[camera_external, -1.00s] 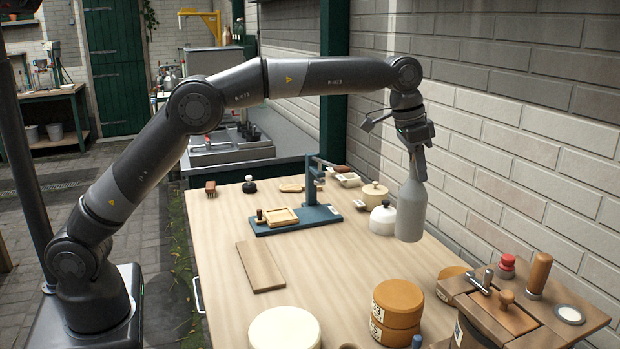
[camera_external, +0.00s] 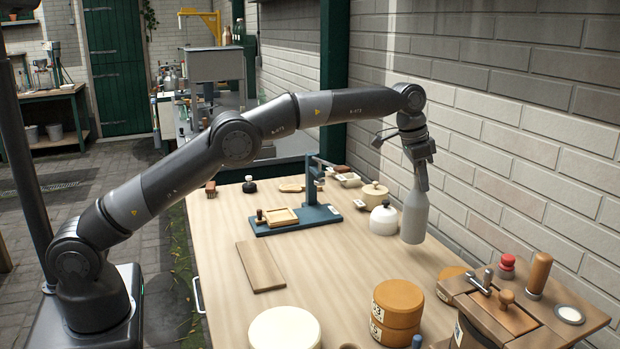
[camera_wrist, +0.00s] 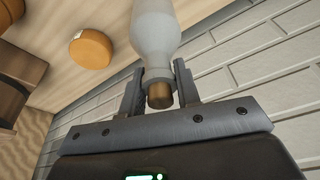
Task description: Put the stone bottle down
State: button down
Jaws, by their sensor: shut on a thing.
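The stone bottle (camera_external: 413,216) is pale grey with a narrow neck and hangs upright under my gripper (camera_external: 419,178) over the right side of the wooden table (camera_external: 330,262). My gripper is shut on its neck. In the wrist view the two fingers (camera_wrist: 159,88) sit on either side of the neck, and the brown stopper (camera_wrist: 160,96) shows between them. The bottle body (camera_wrist: 155,35) points away from the palm. I cannot tell for certain whether its base touches the table.
A white lidded pot (camera_external: 383,220) and a cream pot (camera_external: 374,195) stand just left of the bottle. Stacked orange rounds (camera_external: 397,305) and a wooden box (camera_external: 505,308) stand nearer. A blue press (camera_external: 297,222) stands at the back. The brick wall (camera_external: 480,180) is close on the right.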

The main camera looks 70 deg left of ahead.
aim_at(419, 192)
jog(key=shift+w+a+f, duration=0.1)
jog(key=shift+a+f, duration=0.05)
jog(key=shift+f, duration=1.9)
jog(key=c, duration=1.1)
grip_release()
jog(key=shift+f, duration=0.2)
jog(key=shift+o, duration=0.2)
jog(key=shift+r, duration=0.1)
